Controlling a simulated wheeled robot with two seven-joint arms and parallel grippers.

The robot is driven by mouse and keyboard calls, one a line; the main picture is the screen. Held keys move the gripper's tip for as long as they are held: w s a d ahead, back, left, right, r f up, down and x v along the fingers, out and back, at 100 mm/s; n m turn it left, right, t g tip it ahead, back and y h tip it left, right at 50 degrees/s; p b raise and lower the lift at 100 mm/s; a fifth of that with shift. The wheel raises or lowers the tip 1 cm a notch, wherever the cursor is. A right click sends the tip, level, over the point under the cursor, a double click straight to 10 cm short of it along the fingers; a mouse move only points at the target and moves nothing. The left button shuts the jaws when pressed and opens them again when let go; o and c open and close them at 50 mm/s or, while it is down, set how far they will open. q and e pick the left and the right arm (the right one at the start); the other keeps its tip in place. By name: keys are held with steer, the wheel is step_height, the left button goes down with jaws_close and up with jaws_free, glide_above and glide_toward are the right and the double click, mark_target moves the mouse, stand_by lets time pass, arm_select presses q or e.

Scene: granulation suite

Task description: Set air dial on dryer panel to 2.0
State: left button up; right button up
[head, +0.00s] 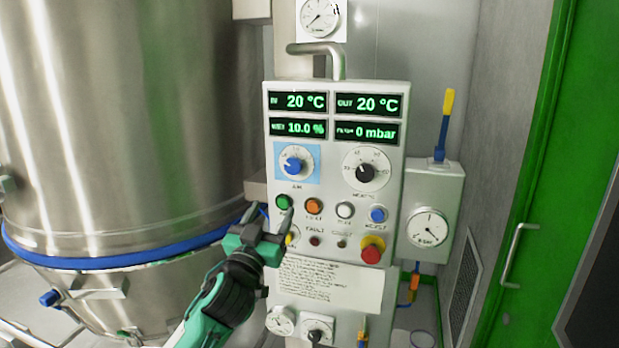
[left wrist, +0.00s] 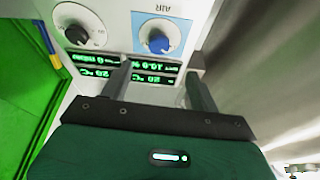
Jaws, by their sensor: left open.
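The dryer panel (head: 333,225) is an upright light-grey box. Its air dial (head: 293,166) is a blue knob on a round white scale with a light-blue square behind it, at the panel's upper left. The pointer's exact reading is too small to tell. In the left wrist view the air dial (left wrist: 158,42) appears upside down, beyond the fingertips and apart from them. My left gripper (head: 267,220) is open and empty, below the dial in the head view, in front of the panel's lower left buttons. My right gripper is out of view.
A black-knobbed dial (head: 365,174) is right of the air dial. Green displays (head: 298,102) sit above, reading 20 °C and 10.0 %. Coloured buttons (head: 314,206) and a red emergency knob (head: 372,250) are below. A large steel vessel (head: 120,120) stands left, a green door (head: 570,170) right.

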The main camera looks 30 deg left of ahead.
mark_target(292, 169)
arm_select(q)
steer(key=p+x, duration=0.1)
steer(key=x, duration=0.3)
steer(key=p+x, duration=0.2)
steer(key=x, duration=0.2)
steer(key=p+x, duration=0.1)
steer(key=x, duration=0.3)
steer(key=shift+w+r, duration=0.15)
steer(key=shift+r, duration=0.35)
steer(key=shift+w+a+r+p, duration=0.15)
steer(key=shift+w+p, duration=0.15)
steer(key=shift+w, duration=0.2)
steer(key=c, duration=1)
steer(key=shift+o, duration=0.2)
